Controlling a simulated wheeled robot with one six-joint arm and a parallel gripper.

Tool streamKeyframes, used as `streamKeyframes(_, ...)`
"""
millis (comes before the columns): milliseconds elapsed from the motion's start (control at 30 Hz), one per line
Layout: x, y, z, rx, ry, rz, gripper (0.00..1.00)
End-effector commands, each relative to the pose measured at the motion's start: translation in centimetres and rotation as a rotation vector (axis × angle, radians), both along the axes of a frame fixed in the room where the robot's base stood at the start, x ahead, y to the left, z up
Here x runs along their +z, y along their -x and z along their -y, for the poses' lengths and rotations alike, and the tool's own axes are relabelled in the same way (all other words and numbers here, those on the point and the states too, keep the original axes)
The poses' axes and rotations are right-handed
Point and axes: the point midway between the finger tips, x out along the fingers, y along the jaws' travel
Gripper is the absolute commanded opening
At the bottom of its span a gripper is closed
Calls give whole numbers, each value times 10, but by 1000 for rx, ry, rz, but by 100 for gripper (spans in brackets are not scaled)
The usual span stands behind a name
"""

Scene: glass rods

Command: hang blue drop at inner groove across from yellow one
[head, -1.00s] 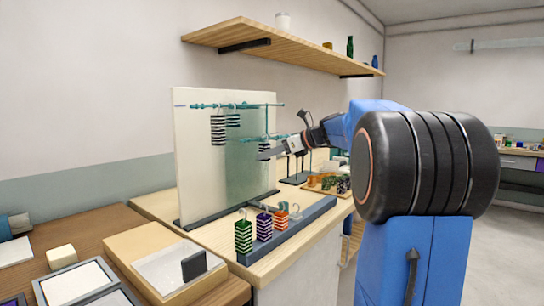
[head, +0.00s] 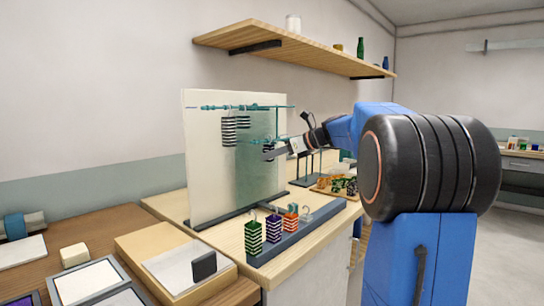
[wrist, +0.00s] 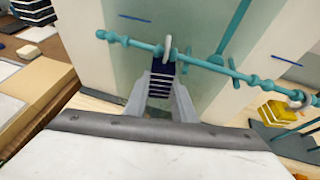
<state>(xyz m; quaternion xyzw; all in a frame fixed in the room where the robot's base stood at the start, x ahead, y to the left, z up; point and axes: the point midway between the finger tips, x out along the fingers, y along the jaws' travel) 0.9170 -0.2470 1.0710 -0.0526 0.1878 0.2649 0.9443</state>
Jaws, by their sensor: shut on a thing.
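The blue drop (wrist: 160,82), dark with white stripes, is between the fingers of my gripper (wrist: 160,105) in the wrist view. Its pale hook (wrist: 168,47) appears at the teal rod (wrist: 135,42), left of the rod's stem; whether it bears on a groove I cannot tell. The yellow drop (wrist: 279,112) is across the stem, at the right end of the rod, with a ring-like hook near it.
Dark striped drops (head: 229,130) hang from the upper rod (head: 215,107) at left. A grey rack (head: 290,240) with green, purple and orange drops stands below on the bench. A pale panel (head: 207,180) stands behind the rods.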

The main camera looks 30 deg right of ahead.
Motion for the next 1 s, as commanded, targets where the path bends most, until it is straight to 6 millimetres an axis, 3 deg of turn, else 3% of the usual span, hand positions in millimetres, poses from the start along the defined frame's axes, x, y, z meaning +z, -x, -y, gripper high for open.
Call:
streamKeyframes(967, -11, 0, 0, 0, 0, 0, 0)
streamKeyframes(1000, -11, 0, 0, 0, 0, 0, 33)
